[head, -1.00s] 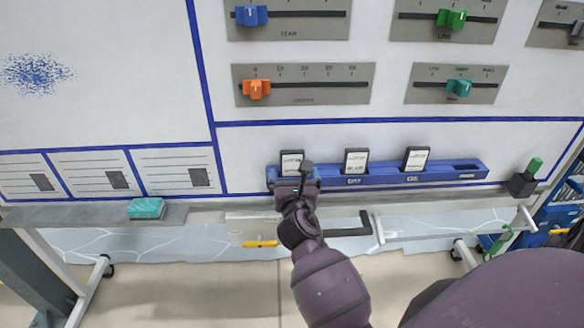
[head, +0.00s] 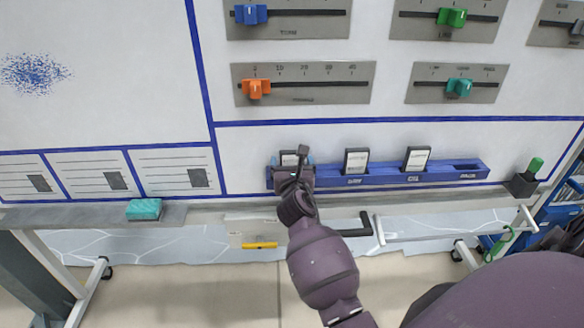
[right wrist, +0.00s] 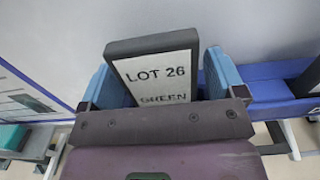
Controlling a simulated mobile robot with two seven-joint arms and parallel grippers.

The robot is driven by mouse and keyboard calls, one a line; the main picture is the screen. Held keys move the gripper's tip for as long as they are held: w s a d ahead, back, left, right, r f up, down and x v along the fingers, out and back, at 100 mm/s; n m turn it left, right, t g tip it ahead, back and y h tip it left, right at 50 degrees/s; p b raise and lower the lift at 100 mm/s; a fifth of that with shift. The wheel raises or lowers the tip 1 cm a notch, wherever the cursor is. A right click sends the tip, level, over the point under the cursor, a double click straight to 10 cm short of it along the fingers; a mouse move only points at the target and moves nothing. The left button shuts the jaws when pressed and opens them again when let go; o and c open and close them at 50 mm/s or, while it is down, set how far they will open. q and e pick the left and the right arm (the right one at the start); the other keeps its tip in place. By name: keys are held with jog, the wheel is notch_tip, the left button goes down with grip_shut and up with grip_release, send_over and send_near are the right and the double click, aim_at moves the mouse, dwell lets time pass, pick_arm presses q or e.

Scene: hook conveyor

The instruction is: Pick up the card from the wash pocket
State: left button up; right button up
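A white card with a dark frame (head: 288,159) stands in the leftmost pocket of the blue rail (head: 435,176); my right gripper (head: 292,172) hides that pocket's label. In the right wrist view the card (right wrist: 155,72) reads "LOT 26 GREEN". The blue fingers of my right gripper (right wrist: 160,85) stand on either side of it, with a narrow gap visible on the right; the gripper looks open around the card. The card's lower part is hidden behind the gripper body. My left gripper is not in view.
Two more cards stand in the rail, one in the middle (head: 356,161) and one farther right (head: 416,158). The rightmost pocket looks empty. Slider panels (head: 303,84) are above. A teal block (head: 144,209) lies on the ledge at left.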

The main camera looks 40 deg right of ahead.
jog(key=c, duration=0.8)
